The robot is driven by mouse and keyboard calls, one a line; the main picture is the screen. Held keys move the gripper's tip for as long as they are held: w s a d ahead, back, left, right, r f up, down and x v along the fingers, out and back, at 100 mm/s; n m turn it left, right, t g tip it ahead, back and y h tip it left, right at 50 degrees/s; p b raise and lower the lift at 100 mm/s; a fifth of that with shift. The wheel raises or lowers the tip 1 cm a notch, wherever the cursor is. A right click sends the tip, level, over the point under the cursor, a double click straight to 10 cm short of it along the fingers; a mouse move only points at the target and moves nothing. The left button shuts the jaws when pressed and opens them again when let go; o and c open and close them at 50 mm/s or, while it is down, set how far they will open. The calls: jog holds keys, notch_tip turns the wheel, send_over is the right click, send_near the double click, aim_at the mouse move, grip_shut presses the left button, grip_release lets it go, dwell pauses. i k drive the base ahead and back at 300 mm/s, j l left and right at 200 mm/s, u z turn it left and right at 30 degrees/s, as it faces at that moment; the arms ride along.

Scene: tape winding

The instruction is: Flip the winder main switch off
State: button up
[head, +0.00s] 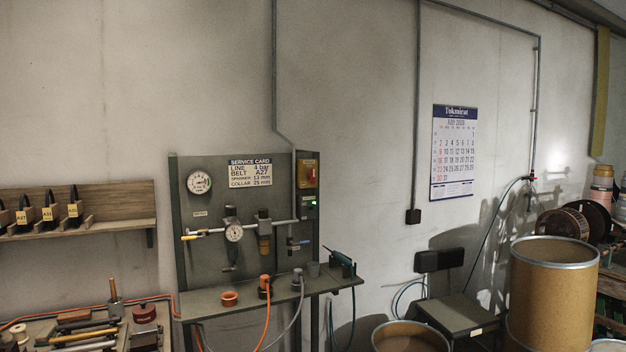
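A small yellow box with a red part (307,173) is mounted high on the narrow right column of the grey-green service panel (208,240). It looks like a switch, but it is too small to read its label or tell its position. A green light (313,203) glows just below it. I cannot tell whether this is the winder main switch. A machine with a large dark reel (563,224) stands at the far right, partly hidden by a drum. My gripper is not in view.
A narrow shelf (330,280) with fittings, hoses and a teal-handled tool juts out below the panel. A tool bench (75,330) is at lower left. A calendar (453,152) hangs on the wall.

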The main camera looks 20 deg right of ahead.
aim_at(311, 175)
jog(key=i+l, duration=1.9)
